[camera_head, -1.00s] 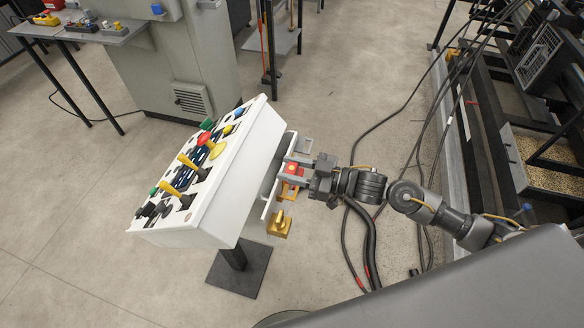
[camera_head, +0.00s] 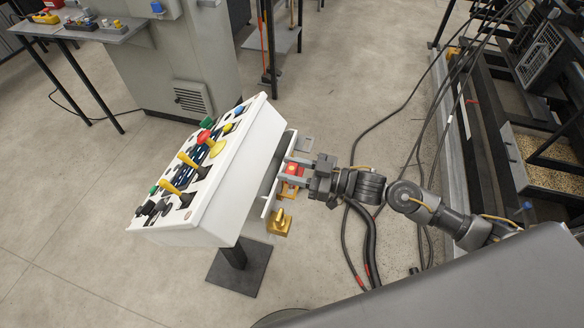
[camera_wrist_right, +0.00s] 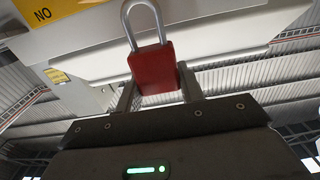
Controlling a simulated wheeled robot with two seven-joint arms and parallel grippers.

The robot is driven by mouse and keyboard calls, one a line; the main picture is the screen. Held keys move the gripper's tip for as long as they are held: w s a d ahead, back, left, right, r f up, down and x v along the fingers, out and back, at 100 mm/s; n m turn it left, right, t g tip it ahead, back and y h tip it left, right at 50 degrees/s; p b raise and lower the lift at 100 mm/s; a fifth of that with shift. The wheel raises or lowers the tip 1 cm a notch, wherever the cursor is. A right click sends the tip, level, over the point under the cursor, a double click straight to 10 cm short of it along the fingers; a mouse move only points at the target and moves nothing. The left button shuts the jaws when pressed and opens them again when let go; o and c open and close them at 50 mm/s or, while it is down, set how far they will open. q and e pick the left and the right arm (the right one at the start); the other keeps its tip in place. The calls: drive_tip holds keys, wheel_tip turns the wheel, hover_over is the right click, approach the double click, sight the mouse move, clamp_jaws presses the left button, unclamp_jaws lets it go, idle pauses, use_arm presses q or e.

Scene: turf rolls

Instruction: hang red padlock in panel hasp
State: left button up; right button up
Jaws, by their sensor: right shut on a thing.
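The red padlock (camera_head: 293,169) is between the fingers of my right gripper (camera_head: 296,168), at the right side of the white control panel (camera_head: 240,200). In the right wrist view, the red padlock (camera_wrist_right: 154,70) has its grey shackle pointing up, with a finger on each side of its body. The shackle's top is in front of the panel's pale surface; I cannot tell whether it touches anything. The panel hasp cannot be made out clearly; a grey metal tab (camera_head: 304,144) shows by the panel's side. My left gripper is not in view.
A brass-coloured piece (camera_head: 279,222) is at the panel's lower right side, below my right gripper. The panel's top carries several coloured knobs and levers. A grey cabinet (camera_head: 175,65) stands behind. Black cables run across the floor on the right.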

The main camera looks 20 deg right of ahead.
drive_tip(key=shift+f+b, duration=1.35)
drive_tip(key=shift+f, duration=0.8)
drive_tip(key=o, duration=1.1)
drive_tip(key=b+v, duration=0.2)
drive_tip(key=v, duration=0.9)
drive_tip(key=shift+b, duration=0.35)
drive_tip(key=shift+w, duration=0.1)
